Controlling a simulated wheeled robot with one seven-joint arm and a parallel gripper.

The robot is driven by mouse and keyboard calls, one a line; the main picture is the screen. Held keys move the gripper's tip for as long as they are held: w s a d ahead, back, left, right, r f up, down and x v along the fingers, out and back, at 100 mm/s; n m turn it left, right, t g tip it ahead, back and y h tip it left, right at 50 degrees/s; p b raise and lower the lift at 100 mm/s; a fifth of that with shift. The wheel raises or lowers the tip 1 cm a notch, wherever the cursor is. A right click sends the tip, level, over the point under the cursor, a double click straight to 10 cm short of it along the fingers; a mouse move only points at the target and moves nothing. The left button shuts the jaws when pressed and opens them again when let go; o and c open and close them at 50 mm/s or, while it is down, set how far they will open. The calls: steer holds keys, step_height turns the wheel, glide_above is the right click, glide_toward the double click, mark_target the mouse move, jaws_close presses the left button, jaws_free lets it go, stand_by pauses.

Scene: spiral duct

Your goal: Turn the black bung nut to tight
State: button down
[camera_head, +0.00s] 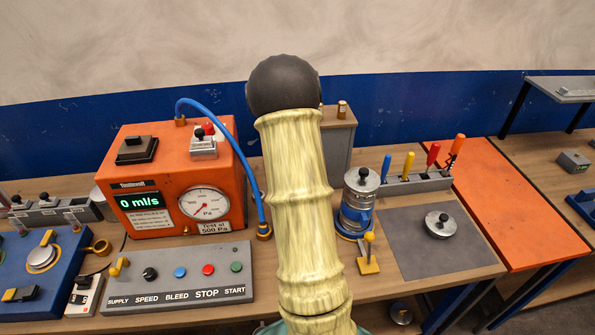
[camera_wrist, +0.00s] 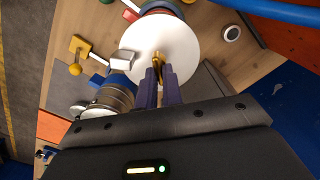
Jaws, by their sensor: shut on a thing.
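My gripper (camera_wrist: 160,72) shows in the wrist view, its two dark fingers closed on a small brass-coloured piece (camera_wrist: 158,56). That piece stands at the middle of a white round disc (camera_wrist: 140,45). I see no clearly black nut there; the brass piece may be the nut, but the fingers partly hide it. In the head view my own arm covers the middle, hiding the gripper and the disc. How tight the nut sits cannot be told.
A silver can (camera_head: 358,205) stands right of my arm, beside a yellow lever (camera_head: 369,255). A tool rack (camera_head: 415,183) stands behind a grey mat (camera_head: 410,250) with a round lid (camera_head: 440,225). The orange tester (camera_head: 165,165), reading 0 ml/s, and its blue hose (camera_head: 240,150) are left.

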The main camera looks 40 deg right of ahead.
steer(key=c, duration=1.5)
jaws_free()
steer(key=shift+c, duration=0.2)
step_height(320, 180, up, 18)
steer(key=b, duration=0.3)
steer(key=shift+f, duration=0.25)
